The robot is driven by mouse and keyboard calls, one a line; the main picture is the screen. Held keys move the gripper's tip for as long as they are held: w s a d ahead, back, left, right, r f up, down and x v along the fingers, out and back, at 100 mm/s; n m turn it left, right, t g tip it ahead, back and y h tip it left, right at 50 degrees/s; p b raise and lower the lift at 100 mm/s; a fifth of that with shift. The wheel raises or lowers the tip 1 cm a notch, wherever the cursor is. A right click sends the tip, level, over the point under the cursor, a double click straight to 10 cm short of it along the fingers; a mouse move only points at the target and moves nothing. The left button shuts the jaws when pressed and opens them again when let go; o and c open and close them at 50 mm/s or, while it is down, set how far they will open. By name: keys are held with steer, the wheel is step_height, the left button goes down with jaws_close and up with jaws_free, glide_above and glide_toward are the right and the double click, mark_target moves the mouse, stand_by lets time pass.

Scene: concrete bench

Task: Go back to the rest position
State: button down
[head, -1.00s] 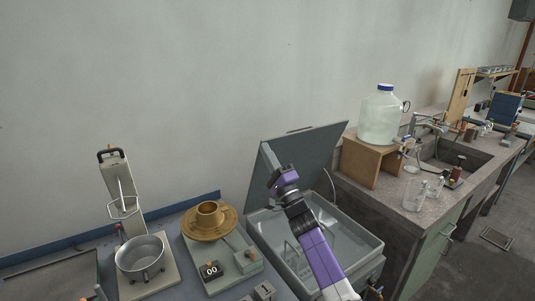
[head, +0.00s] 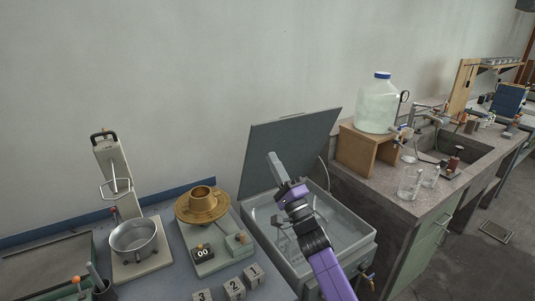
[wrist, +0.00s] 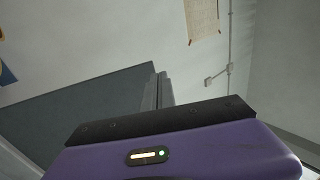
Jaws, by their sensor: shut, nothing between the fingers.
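My gripper (head: 271,156) is at the end of my purple arm, raised in front of the open grey lid of a basin in the head view. Its fingers point up and away and hold nothing. In the wrist view the narrow grey fingers (wrist: 159,90) are together beyond the purple wrist housing, with a dark grey panel to their left and the pale wall behind. No object touches the fingers in either view.
The grey basin (head: 366,247) lies under my arm, its lid (head: 305,135) standing open. Left are a brass fixture (head: 203,204), a metal pan (head: 134,238) and numbered blocks (head: 234,288). Right, a glass jug (head: 378,105) stands on a wooden stand (head: 354,150). Open space lies above the bench.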

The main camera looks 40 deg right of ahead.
steer(key=shift+s+a+f, duration=0.2)
steer(key=shift+s+f, duration=0.1)
steer(key=shift+s, duration=0.45)
steer(key=shift+s+a+f, duration=0.15)
steer(key=shift+s+f, duration=0.1)
steer(key=shift+s, duration=0.45)
steer(key=s+a+f+n+g+y, duration=0.2)
steer(key=s+a+n, duration=0.5)
steer(key=s, duration=0.6)
steer(key=s+a+f+n+g+y, duration=0.1)
steer(key=s+a+f+n+g, duration=0.3)
steer(key=s+a, duration=0.8)
steer(key=s+a+f+n+g+y, duration=0.2)
steer(key=s+a+f+n, duration=0.5)
steer(key=s, duration=0.9)
steer(key=a+n+g, duration=0.1)
steer(key=a+n, duration=0.1)
steer(key=shift+a+n+g+y, duration=0.3)
steer(key=shift+a, duration=0.1)
